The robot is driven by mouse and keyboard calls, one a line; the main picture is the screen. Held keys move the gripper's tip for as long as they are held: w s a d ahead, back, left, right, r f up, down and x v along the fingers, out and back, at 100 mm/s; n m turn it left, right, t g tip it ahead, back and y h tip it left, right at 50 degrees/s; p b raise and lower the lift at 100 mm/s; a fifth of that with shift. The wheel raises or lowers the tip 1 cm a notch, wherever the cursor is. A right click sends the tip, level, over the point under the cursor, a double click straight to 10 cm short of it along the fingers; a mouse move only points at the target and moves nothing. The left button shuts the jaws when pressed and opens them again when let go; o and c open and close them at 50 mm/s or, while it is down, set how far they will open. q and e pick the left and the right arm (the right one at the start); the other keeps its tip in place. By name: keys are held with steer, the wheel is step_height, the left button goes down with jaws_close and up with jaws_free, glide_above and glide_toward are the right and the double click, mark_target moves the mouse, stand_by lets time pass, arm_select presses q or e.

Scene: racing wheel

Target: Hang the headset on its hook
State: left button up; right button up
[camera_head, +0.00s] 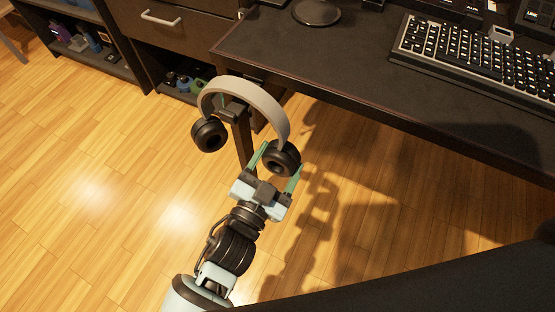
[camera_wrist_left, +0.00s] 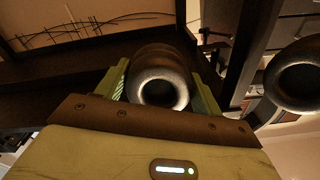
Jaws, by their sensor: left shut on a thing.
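The headset (camera_head: 262,98) has a light grey band and two round black ear cups, and is in the air by the desk's left corner. My left gripper (camera_head: 281,157) is shut on its right ear cup. That cup also sits between the fingers in the left wrist view (camera_wrist_left: 160,88), with the other cup (camera_wrist_left: 297,78) at the right. A small dark piece that looks like the hook (camera_head: 236,112) shows below the band, near the desk corner. The band arches over it in the head view; I cannot tell whether they touch. My right gripper is not in view.
The dark desk (camera_head: 330,75) carries a keyboard (camera_head: 475,62) and a round black base (camera_head: 316,12). A drawer unit (camera_head: 165,30) and open shelves with small items stand at the back left. The wooden floor (camera_head: 90,200) at left is clear.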

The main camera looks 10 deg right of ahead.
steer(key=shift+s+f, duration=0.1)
arm_select(q)
steer(key=shift+f, duration=0.4)
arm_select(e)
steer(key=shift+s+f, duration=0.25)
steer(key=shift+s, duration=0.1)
arm_select(q)
steer(key=shift+f+b, duration=0.55)
steer(key=shift+b, duration=0.05)
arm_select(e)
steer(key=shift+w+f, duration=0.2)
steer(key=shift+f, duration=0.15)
arm_select(q)
steer(key=o, duration=1.3)
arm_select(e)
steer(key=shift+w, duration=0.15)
arm_select(q)
steer(key=shift+f, duration=0.1)
steer(key=p+v, duration=0.1)
steer(key=v, duration=0.6)
steer(key=shift+p, duration=0.4)
steer(key=shift+s+a, duration=0.25)
steer(key=shift+s, duration=0.1)
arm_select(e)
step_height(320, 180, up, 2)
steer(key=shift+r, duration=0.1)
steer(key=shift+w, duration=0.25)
